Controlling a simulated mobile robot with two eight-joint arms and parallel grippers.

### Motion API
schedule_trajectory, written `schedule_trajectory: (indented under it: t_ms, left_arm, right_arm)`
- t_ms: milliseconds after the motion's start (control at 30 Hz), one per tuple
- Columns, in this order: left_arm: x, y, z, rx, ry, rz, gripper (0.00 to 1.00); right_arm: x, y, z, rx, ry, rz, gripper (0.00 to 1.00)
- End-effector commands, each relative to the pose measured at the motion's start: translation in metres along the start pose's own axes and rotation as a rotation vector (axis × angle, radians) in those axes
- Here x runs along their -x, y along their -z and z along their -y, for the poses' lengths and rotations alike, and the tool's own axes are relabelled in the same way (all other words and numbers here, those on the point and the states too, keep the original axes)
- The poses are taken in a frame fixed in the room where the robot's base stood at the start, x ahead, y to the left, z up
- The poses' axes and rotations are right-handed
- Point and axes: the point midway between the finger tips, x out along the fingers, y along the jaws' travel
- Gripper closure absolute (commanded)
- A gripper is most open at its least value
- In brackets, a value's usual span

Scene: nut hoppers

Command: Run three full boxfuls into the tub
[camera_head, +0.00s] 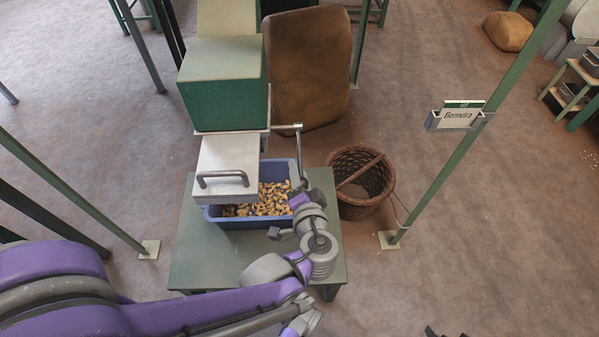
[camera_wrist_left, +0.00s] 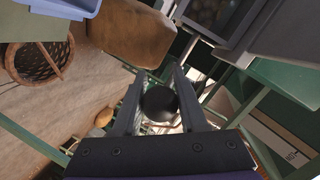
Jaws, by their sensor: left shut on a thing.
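A green hopper (camera_head: 222,85) stands above a pale metal box (camera_head: 227,170) with a dark bar handle. Under the box, a blue tub (camera_head: 247,222) sits on a green table and holds tan, curved nuts (camera_head: 262,202). A grey lever (camera_head: 299,150) comes out at the hopper's right side and bends down toward my left gripper (camera_head: 299,188). In the left wrist view my left gripper (camera_wrist_left: 158,100) is shut on a dark round knob (camera_wrist_left: 158,103). The knob is hidden in the head view. Dark tips at the head view's bottom edge may be my right gripper (camera_head: 445,332).
A wicker basket (camera_head: 361,181) stands on the floor right of the green table (camera_head: 195,262). A brown sack (camera_head: 309,70) stands behind. Green posts flank the station; the right one (camera_head: 450,165) carries a sign (camera_head: 458,116). The floor at right is mostly clear.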

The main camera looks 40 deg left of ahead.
Motion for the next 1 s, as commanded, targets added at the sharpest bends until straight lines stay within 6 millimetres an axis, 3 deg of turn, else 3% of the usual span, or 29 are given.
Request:
schedule_trajectory:
  t_ms: [367, 400, 533, 867, 1000]
  left_arm:
    - [-0.001, 0.0, 0.0, 0.001, 0.001, 0.003, 1.0]
    - [-0.001, 0.0, 0.0, 0.001, 0.001, 0.003, 0.53]
    - [-0.001, 0.0, 0.0, 0.0, 0.001, 0.002, 0.3]
    - [0.001, 0.0, 0.0, 0.0, 0.0, 0.0, 0.29]
    - [0.012, 0.001, 0.0, 0.0, -0.002, -0.002, 0.29]
  right_arm:
    - [0.0, 0.0, 0.0, 0.0, 0.0, 0.0, 0.29]
    - [0.0, 0.0, 0.0, 0.0, 0.0, 0.0, 0.29]
    - [0.0, 0.0, 0.0, 0.0, 0.0, 0.0, 0.29]
    - [0.0, 0.0, 0.0, 0.0, 0.0, 0.0, 0.29]
    - [0.003, 0.001, 0.0, 0.0, 0.0, -0.001, 0.29]
